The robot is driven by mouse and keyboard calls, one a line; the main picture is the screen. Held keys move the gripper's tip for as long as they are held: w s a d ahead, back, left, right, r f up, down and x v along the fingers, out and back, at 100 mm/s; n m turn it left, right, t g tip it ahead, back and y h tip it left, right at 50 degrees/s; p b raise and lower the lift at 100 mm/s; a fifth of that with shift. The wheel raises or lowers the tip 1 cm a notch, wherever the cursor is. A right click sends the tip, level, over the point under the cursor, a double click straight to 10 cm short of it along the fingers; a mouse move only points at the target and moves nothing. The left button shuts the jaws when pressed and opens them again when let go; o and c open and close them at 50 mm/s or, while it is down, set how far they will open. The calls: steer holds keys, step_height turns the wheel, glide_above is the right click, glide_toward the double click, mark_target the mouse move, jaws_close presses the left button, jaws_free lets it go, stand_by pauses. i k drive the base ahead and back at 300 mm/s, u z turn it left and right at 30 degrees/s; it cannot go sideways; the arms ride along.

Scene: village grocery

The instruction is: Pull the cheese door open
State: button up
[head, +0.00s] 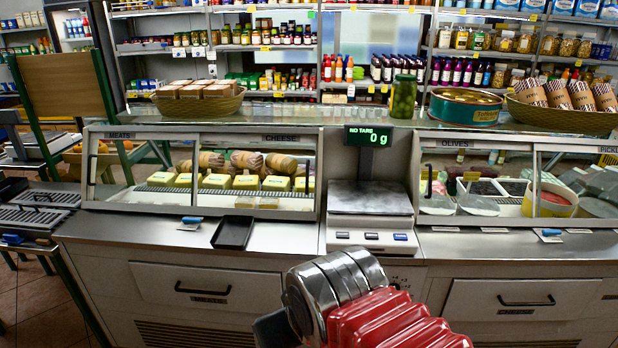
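The glass-fronted counter case (200,216) stands left of centre, with a MEATS label (119,135) on its left top rail and a CHEESE label (281,139) on its right. The glass front under the CHEESE label appears shut. Yellow cheese blocks (246,182) and wrapped rolls (246,160) show behind the glass. A dark upright handle (92,170) is at the case's left end; a slimmer upright piece (308,176) is at its right end. My arm's metal and red wrist is low in the centre, in front of the counter and apart from the case. My gripper's fingers cannot be made out.
A scale (369,213) stands right of the case. A black tray (233,232) and a blue-handled tool (191,220) lie on the counter before the glass. Baskets, a jar (403,97) and a tin (465,106) stand on top. A drawer handle (203,289) juts out below.

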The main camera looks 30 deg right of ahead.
mark_target(312, 138)
steer(key=i, duration=0.85)
steer(key=u, duration=0.05)
